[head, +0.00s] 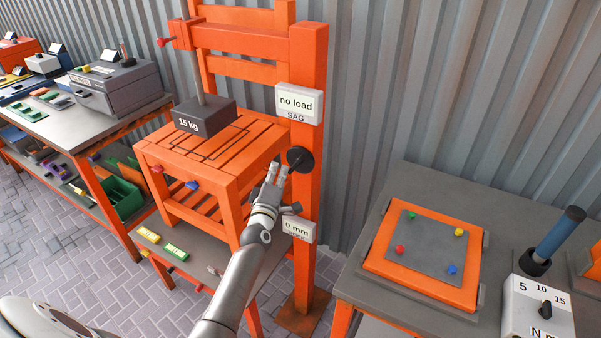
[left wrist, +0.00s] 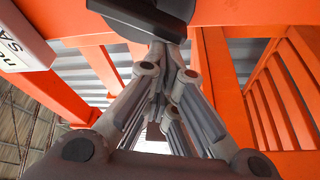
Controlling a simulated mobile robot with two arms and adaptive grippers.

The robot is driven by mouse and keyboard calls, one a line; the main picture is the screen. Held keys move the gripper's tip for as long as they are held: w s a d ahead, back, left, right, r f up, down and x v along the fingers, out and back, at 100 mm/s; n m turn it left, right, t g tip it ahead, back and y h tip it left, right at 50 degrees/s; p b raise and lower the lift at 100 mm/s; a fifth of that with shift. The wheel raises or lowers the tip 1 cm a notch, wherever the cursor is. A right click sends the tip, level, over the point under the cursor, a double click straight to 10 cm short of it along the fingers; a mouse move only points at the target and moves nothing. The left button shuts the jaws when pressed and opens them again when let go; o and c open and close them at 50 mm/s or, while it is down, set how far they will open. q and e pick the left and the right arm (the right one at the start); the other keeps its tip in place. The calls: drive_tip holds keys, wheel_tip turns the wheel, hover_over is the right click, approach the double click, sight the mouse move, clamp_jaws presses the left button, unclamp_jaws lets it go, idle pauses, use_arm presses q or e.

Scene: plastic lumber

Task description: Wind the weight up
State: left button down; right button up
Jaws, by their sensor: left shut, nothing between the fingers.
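The dark grey weight marked 15 kg (head: 205,117) hangs on a rod in the orange frame, at the slatted orange top (head: 243,135); I cannot tell whether it touches the slats. A black round winder (head: 299,159) sits on the frame's right post. My left gripper (head: 277,168) is shut and empty, its fingertips just left of and slightly below the winder in the head view. In the left wrist view the fingertips (left wrist: 163,50) come together just under a dark part (left wrist: 145,15), likely the winder; contact is unclear. My right gripper is out of view.
A sign (head: 298,103) on the post reads "no load", and a lower sign (head: 298,230) reads "0 mm". A grey bench (head: 425,180) with an orange-framed panel (head: 375,258) stands at right. Another bench (head: 55,122) with a grey machine (head: 118,88) is at left.

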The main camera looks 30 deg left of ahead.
use_arm(q)
drive_tip(key=shift+d+f+n+g+p, duration=0.35)
drive_tip(key=shift+f+n+p, duration=0.1)
drive_tip(key=shift+n, duration=0.35)
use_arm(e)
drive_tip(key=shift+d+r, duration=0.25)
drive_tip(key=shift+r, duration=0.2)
use_arm(q)
drive_tip(key=shift+d+f+n+p, duration=0.15)
drive_tip(key=shift+n+p, duration=0.25)
drive_tip(key=shift+n, duration=0.3)
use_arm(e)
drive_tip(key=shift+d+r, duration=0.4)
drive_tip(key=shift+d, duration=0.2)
